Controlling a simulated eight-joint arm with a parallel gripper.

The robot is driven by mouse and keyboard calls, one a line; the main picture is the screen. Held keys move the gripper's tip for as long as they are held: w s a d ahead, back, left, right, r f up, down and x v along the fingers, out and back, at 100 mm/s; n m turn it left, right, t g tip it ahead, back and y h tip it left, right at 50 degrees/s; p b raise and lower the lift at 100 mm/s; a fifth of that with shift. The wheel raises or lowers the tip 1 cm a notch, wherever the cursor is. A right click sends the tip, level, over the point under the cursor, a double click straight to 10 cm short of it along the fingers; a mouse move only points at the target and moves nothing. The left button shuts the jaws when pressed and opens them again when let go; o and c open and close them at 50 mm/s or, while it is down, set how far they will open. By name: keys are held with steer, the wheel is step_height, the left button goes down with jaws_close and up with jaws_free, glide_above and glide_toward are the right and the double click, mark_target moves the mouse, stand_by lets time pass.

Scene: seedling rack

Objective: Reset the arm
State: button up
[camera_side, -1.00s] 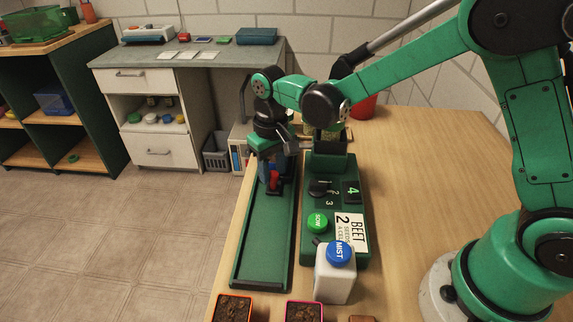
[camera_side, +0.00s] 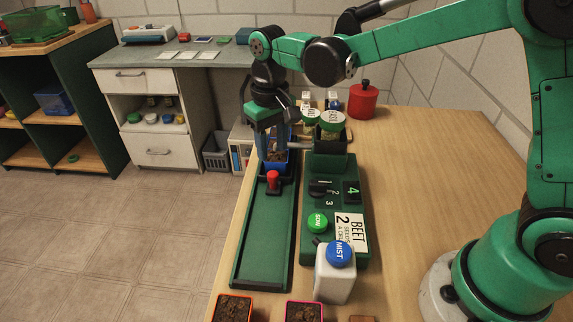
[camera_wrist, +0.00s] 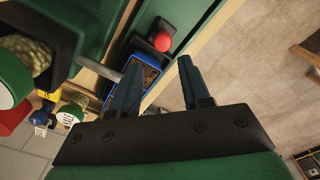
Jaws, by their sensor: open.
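My gripper (camera_side: 268,140) is open and empty, pointing down over the far end of the green track (camera_side: 262,235). Below it is a blue pot of dark soil (camera_side: 278,156), partly hidden by the gripper in the side view. In the wrist view the two fingers of my gripper (camera_wrist: 159,74) are spread apart, with the blue pot (camera_wrist: 149,62) beyond them, nearer the left finger. I cannot tell whether a finger touches the pot. A red knob (camera_side: 273,180) on a dark block stands just in front of the pot.
Right of the track is a green seeder with a SOW button (camera_side: 318,223) and a seed jar (camera_side: 332,122). A white MIST bottle (camera_side: 336,275) stands in front. A red canister (camera_side: 363,100) stands behind. Soil pots (camera_side: 234,308) sit at the front. The table's right side is clear.

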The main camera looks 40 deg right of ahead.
steer(key=s+d+r+t, duration=0.2)
steer(key=s+d+t, duration=0.1)
steer(key=s, duration=0.2)
steer(key=s+d+r+t, duration=0.2)
steer(key=s+d+t, duration=0.1)
steer(key=s, duration=0.3)
steer(key=shift+d+r+t, duration=0.2)
steer(key=shift+r+t, duration=0.05)
steer(key=shift+t, duration=0.35)
steer(key=shift+c, duration=0.2)
